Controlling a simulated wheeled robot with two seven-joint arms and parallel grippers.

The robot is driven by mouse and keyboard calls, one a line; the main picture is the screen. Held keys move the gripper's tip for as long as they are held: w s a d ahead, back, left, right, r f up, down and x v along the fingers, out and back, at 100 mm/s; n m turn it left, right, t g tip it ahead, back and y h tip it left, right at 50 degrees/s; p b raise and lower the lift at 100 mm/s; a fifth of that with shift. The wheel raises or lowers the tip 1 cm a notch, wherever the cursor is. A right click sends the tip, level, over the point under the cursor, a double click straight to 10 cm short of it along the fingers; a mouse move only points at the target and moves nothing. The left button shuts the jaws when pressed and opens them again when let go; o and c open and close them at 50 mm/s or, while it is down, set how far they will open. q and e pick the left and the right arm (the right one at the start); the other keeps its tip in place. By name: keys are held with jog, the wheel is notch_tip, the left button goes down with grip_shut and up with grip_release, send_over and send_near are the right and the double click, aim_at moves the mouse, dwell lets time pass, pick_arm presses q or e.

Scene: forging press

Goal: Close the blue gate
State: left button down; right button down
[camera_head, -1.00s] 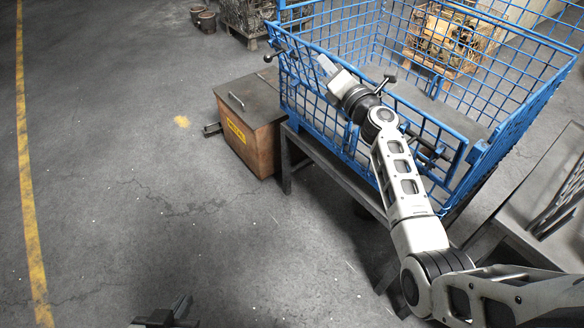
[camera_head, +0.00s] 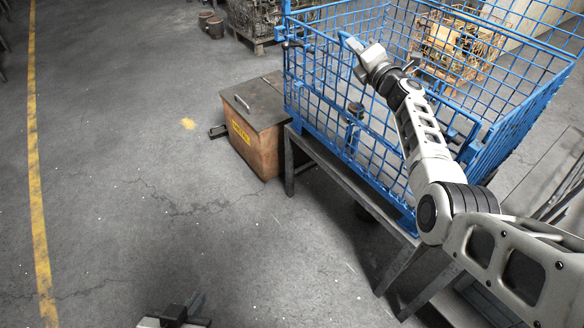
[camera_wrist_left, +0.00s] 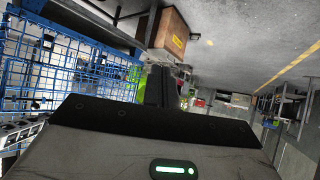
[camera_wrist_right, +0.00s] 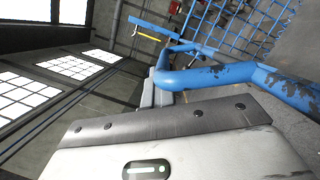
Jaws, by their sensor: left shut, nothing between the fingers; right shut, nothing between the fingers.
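The blue gate (camera_head: 372,132) is the wire-mesh front of the blue cage, with dark latch knobs near its edge. My right gripper (camera_head: 349,42) is shut and empty at the upper part of the gate, its arm reaching over the mesh from the right. In the right wrist view, a worn blue bar (camera_wrist_right: 205,77) lies right beside the shut fingers (camera_wrist_right: 154,93); I cannot tell whether they touch. My left gripper (camera_head: 184,308) is shut and empty, low at the bottom edge of the head view. It also shows in the left wrist view (camera_wrist_left: 158,86), clear of the cage.
The cage stands on a dark metal stand (camera_head: 335,178). A brown box (camera_head: 252,135) with a dark lid and yellow label is left of it. A pallet of metal parts (camera_head: 455,48) shows behind the cage. The floor at left and front is clear.

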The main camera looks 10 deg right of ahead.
jog(key=shift+d+r, duration=0.2)
jog(key=shift+r, duration=0.1)
